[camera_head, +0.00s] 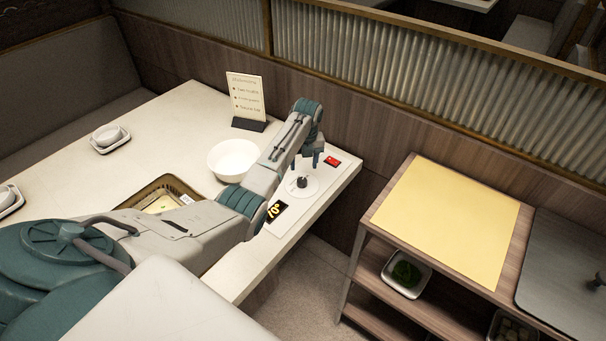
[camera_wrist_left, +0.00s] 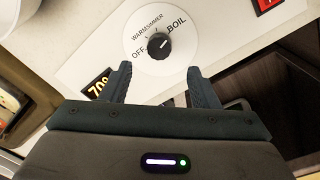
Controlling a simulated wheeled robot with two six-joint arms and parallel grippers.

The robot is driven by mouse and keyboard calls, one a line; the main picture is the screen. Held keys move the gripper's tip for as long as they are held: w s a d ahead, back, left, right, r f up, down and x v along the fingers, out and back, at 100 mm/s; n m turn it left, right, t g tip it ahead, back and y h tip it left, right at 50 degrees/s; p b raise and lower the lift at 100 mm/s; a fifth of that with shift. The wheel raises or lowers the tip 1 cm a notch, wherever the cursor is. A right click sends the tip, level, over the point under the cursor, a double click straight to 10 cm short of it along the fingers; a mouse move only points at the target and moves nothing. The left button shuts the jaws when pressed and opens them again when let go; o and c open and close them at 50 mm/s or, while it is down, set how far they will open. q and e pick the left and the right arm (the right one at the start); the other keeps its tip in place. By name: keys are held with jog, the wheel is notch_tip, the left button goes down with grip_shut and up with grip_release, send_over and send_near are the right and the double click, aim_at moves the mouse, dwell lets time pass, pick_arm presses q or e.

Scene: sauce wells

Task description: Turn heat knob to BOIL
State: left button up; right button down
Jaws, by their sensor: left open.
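The dark heat knob (camera_head: 302,182) stands on a round white dial plate (camera_head: 308,190) at the right end of the table. In the left wrist view the knob (camera_wrist_left: 160,47) sits amid the labels OFF, WARM, SIMMER and BOIL (camera_wrist_left: 177,27). A small light mark on the knob seems to lie on its upper-right side, toward BOIL; its exact setting is hard to tell. My left gripper (camera_wrist_left: 160,68) is open, fingers pointing toward the dial, with the knob just beyond and between the fingertips. The left gripper also shows in the head view (camera_head: 312,158). My right gripper is not in view.
A temperature display (camera_head: 277,210) and a red panel (camera_head: 332,161) flank the dial. A white bowl (camera_head: 232,157), a menu stand (camera_head: 246,98) and a basket-like tray (camera_head: 150,187) are on the table. A wooden cart (camera_head: 362,250) with a yellow top stands right, across a gap.

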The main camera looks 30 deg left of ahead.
pick_arm(q)
notch_tip(320, 180, up, 3)
jog(key=shift+r, duration=0.2)
dwell(0.5)
